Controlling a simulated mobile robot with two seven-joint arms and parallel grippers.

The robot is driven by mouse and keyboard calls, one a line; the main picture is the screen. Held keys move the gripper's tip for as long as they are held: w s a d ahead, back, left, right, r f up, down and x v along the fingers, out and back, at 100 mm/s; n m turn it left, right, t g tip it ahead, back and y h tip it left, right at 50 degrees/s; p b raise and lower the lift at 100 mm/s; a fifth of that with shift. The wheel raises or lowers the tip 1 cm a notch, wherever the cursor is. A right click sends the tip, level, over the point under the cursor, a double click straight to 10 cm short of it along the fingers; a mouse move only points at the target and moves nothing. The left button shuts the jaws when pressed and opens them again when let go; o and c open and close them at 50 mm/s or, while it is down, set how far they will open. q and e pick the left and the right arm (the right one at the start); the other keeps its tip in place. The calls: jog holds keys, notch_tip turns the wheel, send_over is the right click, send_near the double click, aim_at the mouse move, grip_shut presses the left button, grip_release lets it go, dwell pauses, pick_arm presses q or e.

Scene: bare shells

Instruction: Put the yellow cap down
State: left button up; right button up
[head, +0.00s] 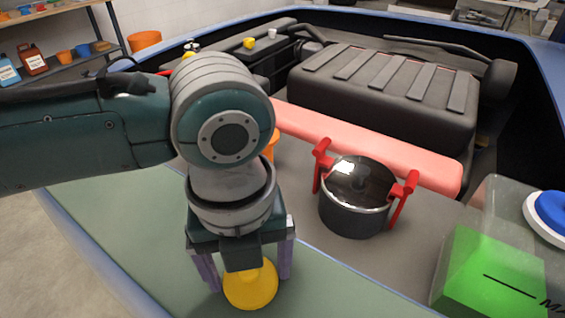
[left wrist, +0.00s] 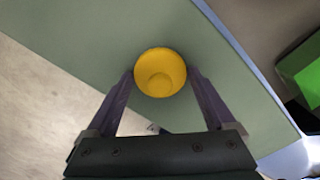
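The yellow cap (head: 250,288) is round, with a wide rim and a raised middle. It is between the two fingertips of my left gripper (head: 248,280), which points down over the green mat. In the left wrist view the cap (left wrist: 160,73) fills the gap between the fingertips (left wrist: 160,75), and both fingers appear to touch its sides, so the gripper looks shut on it. Green mat (left wrist: 110,45) lies beneath the cap; I cannot tell whether the cap touches it. My right gripper is not in view.
The green mat (head: 130,235) has bare room around the gripper. To the right stand a dark pot-like container (head: 355,205) with red handles and a clear tank with green liquid (head: 490,275) and a blue cap (head: 552,211). A pink bar (head: 370,148) runs behind them.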

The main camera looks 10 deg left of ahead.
pick_arm(q)
jog(key=shift+o, duration=0.6)
jog(key=shift+r, duration=0.1)
jog(key=shift+r, duration=0.3)
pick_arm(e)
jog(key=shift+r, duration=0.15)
pick_arm(q)
notch_tip(320, 180, up, 12)
jog(key=p, duration=0.2)
jog(key=s+d+f+n+t+h, duration=0.1)
jog(key=s+d+f+n+h, duration=0.15)
jog(key=n, duration=0.45)
jog(key=s+d+f+n+t+h, duration=0.1)
jog(key=s+d+n+h, duration=0.15)
jog(key=n, duration=0.45)
jog(key=s+a+f+n+y, duration=0.1)
jog(key=s+a+n+y, duration=0.1)
jog(key=a+n, duration=0.5)
jog(key=s+a+f+n+t+y, duration=0.1)
jog(key=s+a+n+y, duration=0.1)
jog(key=s+a+n, duration=0.3)
jog(key=a+n, duration=0.2)
jog(key=n, duration=0.1)
jog(key=shift+a+t+y, duration=0.2)
jog(key=shift+t+y, duration=0.1)
jog(key=shift+y, duration=0.1)
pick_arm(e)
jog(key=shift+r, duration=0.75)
